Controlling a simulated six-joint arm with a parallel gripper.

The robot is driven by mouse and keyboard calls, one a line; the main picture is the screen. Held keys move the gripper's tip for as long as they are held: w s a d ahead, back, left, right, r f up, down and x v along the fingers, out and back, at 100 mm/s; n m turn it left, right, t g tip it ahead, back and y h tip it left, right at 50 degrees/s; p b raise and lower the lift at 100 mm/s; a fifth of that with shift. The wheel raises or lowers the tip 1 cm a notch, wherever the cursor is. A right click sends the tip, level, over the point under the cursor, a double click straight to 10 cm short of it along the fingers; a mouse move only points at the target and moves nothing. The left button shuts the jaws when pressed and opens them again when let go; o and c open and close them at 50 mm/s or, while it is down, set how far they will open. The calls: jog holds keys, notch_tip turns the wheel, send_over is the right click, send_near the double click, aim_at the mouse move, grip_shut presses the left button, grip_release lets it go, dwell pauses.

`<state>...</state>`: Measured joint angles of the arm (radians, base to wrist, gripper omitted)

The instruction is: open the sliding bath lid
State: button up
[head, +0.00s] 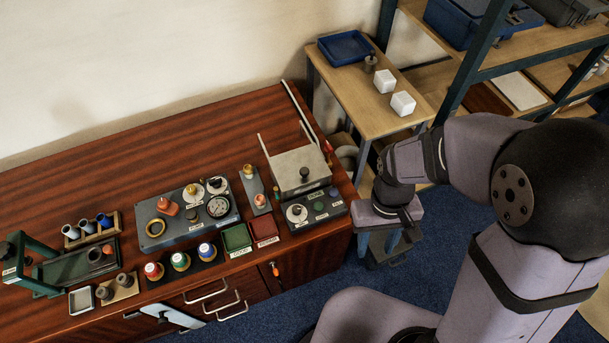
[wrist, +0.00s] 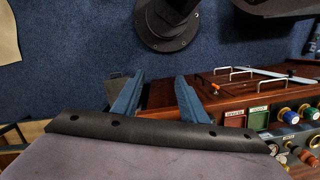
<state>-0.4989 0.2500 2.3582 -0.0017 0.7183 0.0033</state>
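The bath is a grey box (head: 325,183) at the right end of the wooden bench. Its flat metal lid (head: 297,162) lies over the top, with a dark round knob (head: 304,173) near the front edge. Thin rails run back from the bath toward the wall. My gripper (head: 380,250) hangs over the floor, off the bench's right end, to the right of and nearer than the bath, not touching it. In the wrist view my gripper (wrist: 160,76) shows two blue fingers spread apart with nothing between them. I cannot make out the bath in the wrist view.
A control box (head: 316,208) with a dial and buttons sits directly in front of the bath. Green (head: 236,238) and red (head: 264,228) trays lie left of it. A side table (head: 350,95) with white blocks stands behind my arm.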

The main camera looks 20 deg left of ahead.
aim_at(305, 170)
jog(key=w+a+f+n+b, duration=0.1)
jog(key=w+a, duration=0.2)
jog(key=a, duration=0.3)
jog(key=w+a+f+n+t+b, duration=0.1)
jog(key=w+a+f+n, duration=0.1)
jog(key=a, duration=0.4)
jog(key=w+a+f+n+b, duration=0.1)
jog(key=w+a+f, duration=0.1)
jog(key=w+a, duration=0.2)
jog(key=shift+w+a+n+t+y, duration=0.15)
jog(key=shift+w+a, duration=0.05)
jog(key=shift+a, duration=0.4)
jog(key=shift+w+a+n+t+y, duration=0.15)
jog(key=shift+w+a, duration=0.05)
jog(key=shift+a, duration=0.4)
jog(key=w+a+r+n, duration=0.1)
jog(key=w+a+r, duration=0.1)
jog(key=w+r, duration=0.1)
jog(key=w+a+r+n+t+y, duration=0.1)
jog(key=w+a+r, duration=0.1)
jog(key=a+r, duration=0.1)
jog(key=shift+w+a+r, duration=0.15)
jog(key=shift+w+r, duration=0.05)
jog(key=shift+w, duration=0.2)
notch_tip(305, 170, up, 3)
jog(key=n, duration=0.4)
jog(key=shift+s+d+n+g+h, duration=0.3)
jog(key=shift+n, duration=0.5)
jog(key=shift+f, duration=0.1)
